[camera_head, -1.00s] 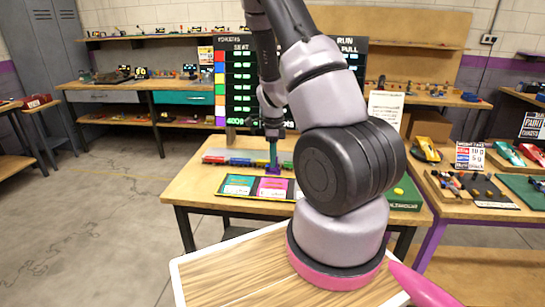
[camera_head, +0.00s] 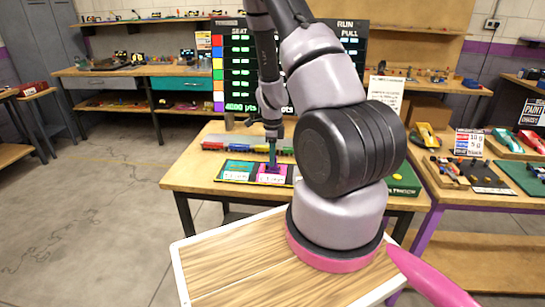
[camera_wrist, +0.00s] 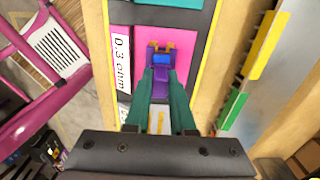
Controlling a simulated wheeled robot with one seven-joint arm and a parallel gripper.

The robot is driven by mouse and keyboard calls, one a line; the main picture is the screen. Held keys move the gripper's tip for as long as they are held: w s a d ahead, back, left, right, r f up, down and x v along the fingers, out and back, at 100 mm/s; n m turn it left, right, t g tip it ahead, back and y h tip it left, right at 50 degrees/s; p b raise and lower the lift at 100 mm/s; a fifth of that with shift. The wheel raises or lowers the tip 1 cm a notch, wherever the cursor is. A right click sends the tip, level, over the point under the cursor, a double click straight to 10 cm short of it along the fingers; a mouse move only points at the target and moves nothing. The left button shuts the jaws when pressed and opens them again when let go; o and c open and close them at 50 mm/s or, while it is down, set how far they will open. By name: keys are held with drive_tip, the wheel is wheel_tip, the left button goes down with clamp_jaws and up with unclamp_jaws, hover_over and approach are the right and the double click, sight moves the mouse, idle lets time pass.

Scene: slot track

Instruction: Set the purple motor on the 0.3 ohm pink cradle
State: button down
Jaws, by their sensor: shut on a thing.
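The purple motor (camera_wrist: 159,84) is between the green fingers of my gripper (camera_wrist: 162,98) in the wrist view. It is over the pink cradle (camera_wrist: 128,68), whose white label (camera_wrist: 121,65) reads 0.3 ohm. The motor's far end is at a small orange-and-dark holder on the pink pad; I cannot tell whether it is seated. In the head view my gripper (camera_head: 272,156) points down over the pink cradle (camera_head: 276,179), with the purple motor (camera_head: 272,168) at its tips. The motor's underside is hidden.
A teal cradle pad (camera_head: 238,170) lies left of the pink one on the black tray. A green box (camera_head: 403,181) is at the table's right. A scoreboard (camera_head: 240,75) rises behind.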

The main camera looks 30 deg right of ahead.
drive_tip(key=shift+f, duration=0.15)
idle(0.4)
drive_tip(key=c, duration=0.7)
unclamp_jaws()
drive_tip(key=s+a+r+n+t+y, duration=0.1)
drive_tip(key=s+a+r+n, duration=0.15)
drive_tip(key=r, duration=0.85)
drive_tip(key=s+a+r+n+t+y, duration=0.1)
drive_tip(key=a+r+n, duration=0.25)
drive_tip(key=r, duration=0.65)
drive_tip(key=s+a+r+n+t, duration=0.1)
drive_tip(key=s+a+r+n, duration=0.2)
drive_tip(key=r, duration=0.8)
drive_tip(key=s+a+r+n+t, duration=0.1)
drive_tip(key=s+r+n, duration=0.2)
drive_tip(key=s+n, duration=0.1)
drive_tip(key=s+a+r+n+t, duration=0.1)
drive_tip(key=s+a+r+n, duration=0.1)
drive_tip(key=s+r+n, duration=0.2)
drive_tip(key=s+a+r+n+t, duration=0.1)
drive_tip(key=s+r+n+t, duration=0.1)
drive_tip(key=s+r+n, duration=0.1)
drive_tip(key=shift+s+a+r+n, duration=0.1)
drive_tip(key=shift+s+r+n, duration=0.1)
drive_tip(key=shift+s+r, duration=0.3)
drive_tip(key=shift+s+a+r+n, duration=0.1)
drive_tip(key=shift+s+r+n, duration=0.15)
drive_tip(key=shift+s, duration=0.35)
